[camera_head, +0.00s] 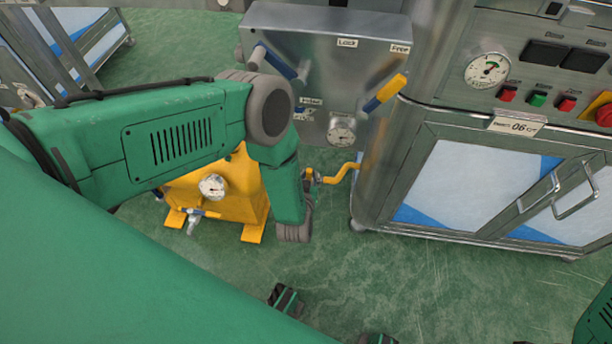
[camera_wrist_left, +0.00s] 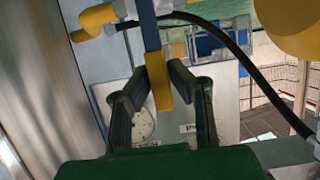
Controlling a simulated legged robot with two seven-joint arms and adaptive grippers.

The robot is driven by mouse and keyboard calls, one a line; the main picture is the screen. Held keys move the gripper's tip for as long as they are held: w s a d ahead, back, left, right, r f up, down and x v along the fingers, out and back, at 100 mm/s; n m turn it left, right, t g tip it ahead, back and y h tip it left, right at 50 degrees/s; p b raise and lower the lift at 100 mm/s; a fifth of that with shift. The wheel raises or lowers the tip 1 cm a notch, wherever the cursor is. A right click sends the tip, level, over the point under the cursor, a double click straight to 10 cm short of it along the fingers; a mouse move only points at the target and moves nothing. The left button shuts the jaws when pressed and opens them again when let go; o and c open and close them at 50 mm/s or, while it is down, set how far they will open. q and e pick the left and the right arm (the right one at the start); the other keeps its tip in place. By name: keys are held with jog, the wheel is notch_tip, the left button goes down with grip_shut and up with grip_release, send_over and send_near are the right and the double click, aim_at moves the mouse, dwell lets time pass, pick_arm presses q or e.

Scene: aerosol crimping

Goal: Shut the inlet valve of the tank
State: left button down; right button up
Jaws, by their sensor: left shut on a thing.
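The yellow tank (camera_head: 238,190) stands on the floor left of centre in the head view, partly behind my left arm. A yellow pipe (camera_head: 343,172) bends from its right side towards the steel machine. My left gripper (camera_head: 309,184) is by the tank end of this pipe, mostly hidden by my own arm. In the left wrist view, the gripper (camera_wrist_left: 158,78) is shut on a blue lever with a yellow end (camera_wrist_left: 153,40), which passes between its fingers. I take it for the inlet valve lever; the valve body is not clear.
A steel panel (camera_head: 325,60) above carries Lock and Free labels, a blue-and-yellow lever (camera_head: 385,93) and a gauge (camera_head: 341,130). A steel cabinet (camera_head: 480,185) stands right. A black hose (camera_wrist_left: 235,45) curves close to the gripper.

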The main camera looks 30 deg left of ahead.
pick_arm(q)
jog(key=shift+s+d+f, duration=0.1)
jog(key=shift+s+d, duration=0.05)
jog(key=shift+d, duration=0.05)
dwell(0.3)
jog(key=c, duration=1.5)
grip_release()
jog(key=v, duration=1.1)
jog(key=shift+s+d, duration=0.2)
jog(key=shift+s, duration=0.15)
